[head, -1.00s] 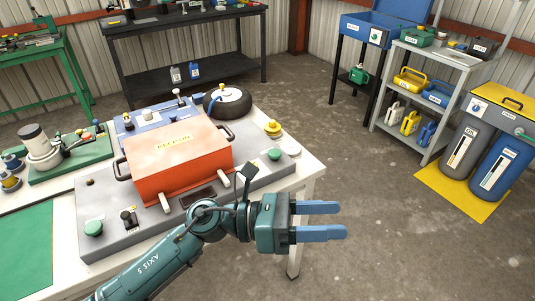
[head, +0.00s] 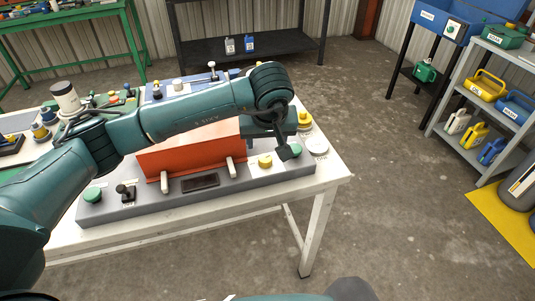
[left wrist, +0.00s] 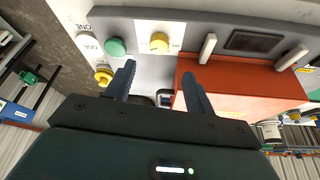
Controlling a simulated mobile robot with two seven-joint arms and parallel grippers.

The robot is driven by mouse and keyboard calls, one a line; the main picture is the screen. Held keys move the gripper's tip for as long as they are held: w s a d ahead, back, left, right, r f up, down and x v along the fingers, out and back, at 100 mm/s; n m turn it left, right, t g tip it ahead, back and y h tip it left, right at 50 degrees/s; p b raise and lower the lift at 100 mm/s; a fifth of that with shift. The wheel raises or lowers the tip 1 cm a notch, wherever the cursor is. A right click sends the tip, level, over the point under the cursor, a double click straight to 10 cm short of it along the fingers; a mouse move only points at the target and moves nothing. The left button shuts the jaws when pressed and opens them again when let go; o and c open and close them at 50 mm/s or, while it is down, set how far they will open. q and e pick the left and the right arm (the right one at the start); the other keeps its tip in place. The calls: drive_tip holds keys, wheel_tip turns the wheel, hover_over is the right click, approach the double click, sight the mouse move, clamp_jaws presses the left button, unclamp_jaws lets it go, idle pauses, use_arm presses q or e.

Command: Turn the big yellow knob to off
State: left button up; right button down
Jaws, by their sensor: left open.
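A round yellow knob (head: 265,161) sits on a white plate at the front right of the grey panel (head: 225,184). It also shows in the left wrist view (left wrist: 159,42), with small lettering beside it. I cannot read its setting. In the left wrist view the left gripper (left wrist: 157,75) is open and empty. The knob lies just beyond the fingertips, apart from them. My right gripper is not in view.
A green button (head: 296,152) is right of the knob. A stepped yellow piece (head: 305,118) and a white disc (head: 317,146) are at the table's right end. An orange box (head: 190,158) stands on the panel.

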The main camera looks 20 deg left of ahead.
sight(266, 159)
use_arm(q)
drive_tip(key=p+x, duration=0.1)
drive_tip(key=x, duration=0.8)
drive_tip(key=shift+d+f, duration=0.15)
drive_tip(key=shift+w+f, duration=0.2)
drive_tip(key=shift+f, duration=0.2)
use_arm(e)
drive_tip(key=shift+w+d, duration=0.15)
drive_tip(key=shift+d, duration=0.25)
use_arm(q)
drive_tip(key=c, duration=1)
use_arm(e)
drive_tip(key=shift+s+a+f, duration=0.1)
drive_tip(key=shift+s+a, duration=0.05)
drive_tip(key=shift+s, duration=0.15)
